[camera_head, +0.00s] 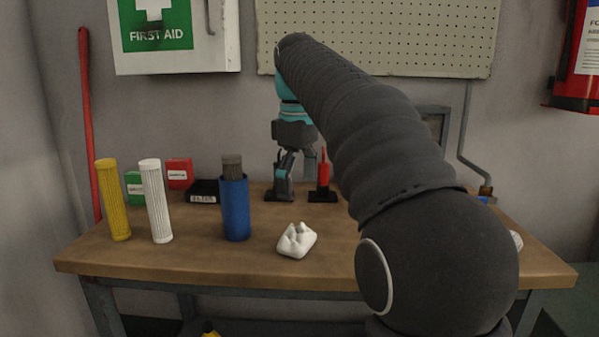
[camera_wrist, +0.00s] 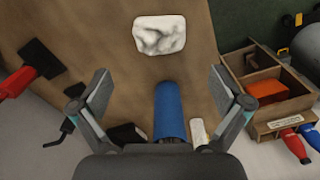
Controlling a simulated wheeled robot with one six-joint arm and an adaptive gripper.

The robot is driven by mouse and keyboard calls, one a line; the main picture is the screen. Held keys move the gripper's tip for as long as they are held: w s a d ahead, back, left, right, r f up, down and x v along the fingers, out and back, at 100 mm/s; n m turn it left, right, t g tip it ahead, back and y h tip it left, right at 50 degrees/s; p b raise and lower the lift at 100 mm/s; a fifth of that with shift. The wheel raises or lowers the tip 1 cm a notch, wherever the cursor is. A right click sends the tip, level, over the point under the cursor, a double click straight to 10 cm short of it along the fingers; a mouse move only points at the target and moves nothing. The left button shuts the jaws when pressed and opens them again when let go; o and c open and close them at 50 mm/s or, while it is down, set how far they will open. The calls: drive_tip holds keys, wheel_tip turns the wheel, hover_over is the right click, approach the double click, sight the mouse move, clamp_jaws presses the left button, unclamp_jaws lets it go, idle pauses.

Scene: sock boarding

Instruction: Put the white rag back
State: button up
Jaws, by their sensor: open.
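The white rag (camera_head: 297,240) lies crumpled on the wooden table near its front edge, right of a blue cylinder (camera_head: 235,208). In the wrist view the rag (camera_wrist: 160,34) is at the top middle, beyond the fingertips. My gripper (camera_head: 285,170) points down over the back of the table, behind the rag. Its fingers (camera_wrist: 161,90) are spread wide with nothing between them held. The blue cylinder (camera_wrist: 169,110) shows below the gap between the fingers. A small white thing (camera_head: 517,240) at the table's right is mostly hidden by my arm.
A yellow cylinder (camera_head: 113,200) and a white cylinder (camera_head: 155,200) stand at the left. Behind are green and red boxes (camera_head: 179,173) and a black tray (camera_head: 203,191). A red tool (camera_head: 323,172) stands upright near my gripper. A wooden box (camera_wrist: 262,95) shows at the right.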

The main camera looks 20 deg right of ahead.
drive_tip(key=shift+r, duration=0.95)
drive_tip(key=s+f+m+t, duration=0.5)
drive_tip(key=s+f+m, duration=0.5)
drive_tip(key=s+f, duration=1.3)
drive_tip(key=shift+f+t, duration=0.3)
drive_tip(key=shift+f, duration=0.15)
drive_tip(key=shift+d, duration=0.1)
